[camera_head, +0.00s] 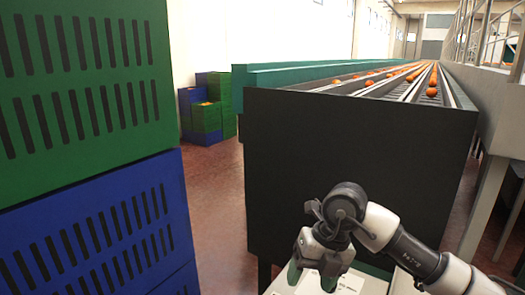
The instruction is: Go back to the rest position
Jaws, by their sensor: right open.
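My right gripper (312,279) is low in the head view, in front of the dark end panel (355,160) of the sorting conveyor. Its arm comes in from the lower right and bends down at the wrist. The gripper points down with its fingers apart, over a pale surface (372,284) at the bottom edge. I see nothing held between the fingers. My left gripper is not in the view.
Large stacked crates, green (75,85) over blue (105,235), stand close on the left. More crates (207,118) stand further back. Oranges (431,91) lie on the conveyor lanes (395,88). A grey structure with railings (495,95) runs along the right. Red floor (215,200) is free between crates and conveyor.

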